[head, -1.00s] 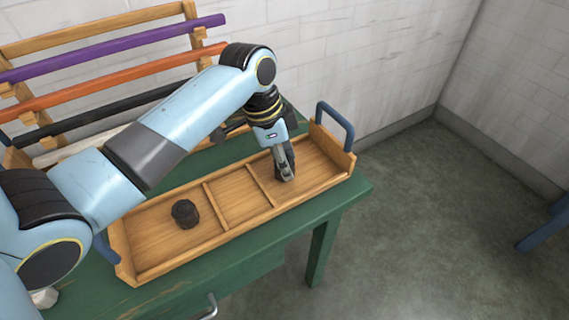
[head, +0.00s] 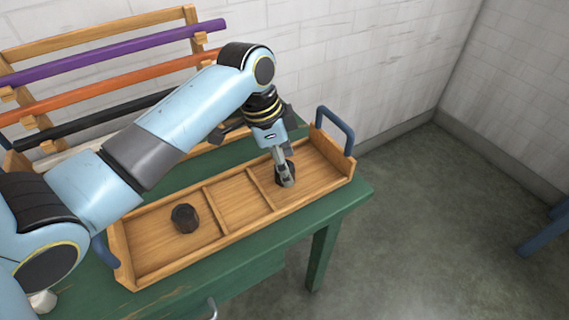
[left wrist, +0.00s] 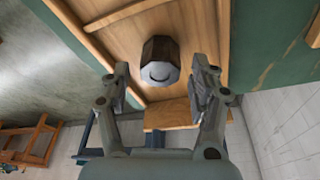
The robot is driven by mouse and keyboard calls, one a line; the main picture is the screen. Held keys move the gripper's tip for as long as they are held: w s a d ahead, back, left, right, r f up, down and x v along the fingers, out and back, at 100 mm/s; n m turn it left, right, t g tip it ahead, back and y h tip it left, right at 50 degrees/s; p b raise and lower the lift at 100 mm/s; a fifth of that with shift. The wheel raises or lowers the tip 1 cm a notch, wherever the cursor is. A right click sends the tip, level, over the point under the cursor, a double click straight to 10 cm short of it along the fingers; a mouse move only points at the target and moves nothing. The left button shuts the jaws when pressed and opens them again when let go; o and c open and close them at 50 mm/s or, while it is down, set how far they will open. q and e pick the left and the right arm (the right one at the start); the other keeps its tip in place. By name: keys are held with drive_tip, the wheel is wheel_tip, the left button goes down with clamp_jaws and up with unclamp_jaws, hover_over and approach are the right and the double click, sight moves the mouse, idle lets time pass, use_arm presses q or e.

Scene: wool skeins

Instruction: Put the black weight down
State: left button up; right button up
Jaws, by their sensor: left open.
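A black faceted weight (left wrist: 160,62) stands in the right compartment of the wooden tray (head: 222,242). In the head view this weight (head: 281,168) is partly hidden by the fingers. My left gripper (head: 285,180) points down into that compartment, right at the weight. In the left wrist view my left gripper (left wrist: 160,80) is open, with a finger to each side of the weight and gaps visible. A second black weight (head: 185,218) stands in the tray's left compartment. My right gripper is not in view.
The tray has blue end handles (head: 336,124) and sits on a green table (head: 345,200). Its middle compartment (head: 236,202) is empty. Behind it a wooden rack holds purple (head: 120,50), orange (head: 100,88) and black (head: 110,116) bars. A brick wall (head: 390,70) stands behind.

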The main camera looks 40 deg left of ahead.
sight(271, 180)
use_arm(q)
drive_tip(key=p+v, duration=0.2)
drive_tip(key=v, duration=0.9)
